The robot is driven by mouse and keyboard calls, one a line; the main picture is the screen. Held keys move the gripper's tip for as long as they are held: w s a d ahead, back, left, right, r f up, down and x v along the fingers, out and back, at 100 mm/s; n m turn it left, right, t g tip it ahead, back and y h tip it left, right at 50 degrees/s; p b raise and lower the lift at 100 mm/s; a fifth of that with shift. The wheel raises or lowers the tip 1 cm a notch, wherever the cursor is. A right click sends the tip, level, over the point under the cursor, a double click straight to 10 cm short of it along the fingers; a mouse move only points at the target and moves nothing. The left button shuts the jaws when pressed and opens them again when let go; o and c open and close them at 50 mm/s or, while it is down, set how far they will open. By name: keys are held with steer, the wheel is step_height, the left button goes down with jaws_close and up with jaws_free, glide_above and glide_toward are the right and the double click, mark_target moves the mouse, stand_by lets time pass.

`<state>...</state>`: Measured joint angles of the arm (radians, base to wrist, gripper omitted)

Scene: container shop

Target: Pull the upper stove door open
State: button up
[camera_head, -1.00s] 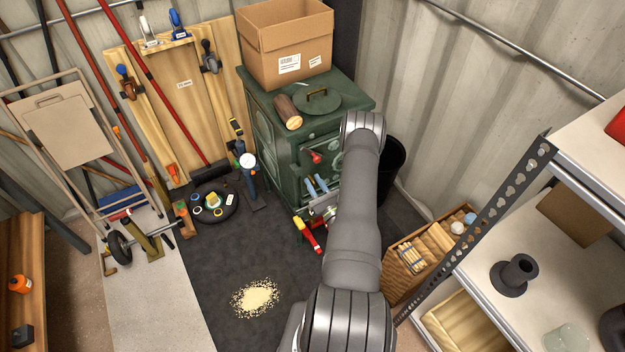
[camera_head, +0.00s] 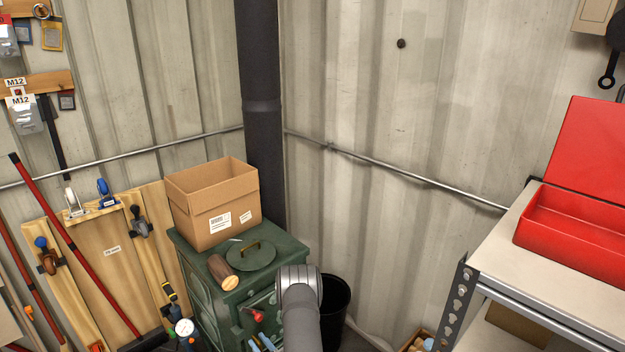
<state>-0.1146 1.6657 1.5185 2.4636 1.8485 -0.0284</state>
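The green stove (camera_head: 200,300) stands in the corner, its front partly hidden behind my grey arm. A red knob (camera_head: 257,316) shows on its front, left of my arm. The upper door is mostly covered by the arm, and I cannot tell whether it is open or shut. Blue-handled clamps or tools (camera_head: 262,343) show at the bottom edge, by the stove front. My gripper is not in view; only my arm's grey links show, rising from the bottom edge to the stove front.
A cardboard box (camera_head: 212,212), a log (camera_head: 222,272) and a round lid (camera_head: 251,256) sit on the stove top. A black bin (camera_head: 335,299) stands right of it. A shelf (camera_head: 500,250) with an open red toolbox (camera_head: 570,226) is at right. Boards and poles lean at left.

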steer(key=s+d+f+n+g, duration=0.1)
steer(key=s+d+f+g, duration=0.1)
steer(key=d, duration=0.4)
steer(key=s+d+f+g, duration=0.2)
steer(key=s+d+f, duration=0.1)
steer(key=d, duration=0.3)
steer(key=shift+s+f+n, duration=0.2)
steer(key=shift+s+n, duration=0.15)
steer(key=shift+n, duration=0.05)
steer(key=shift+a, duration=0.15)
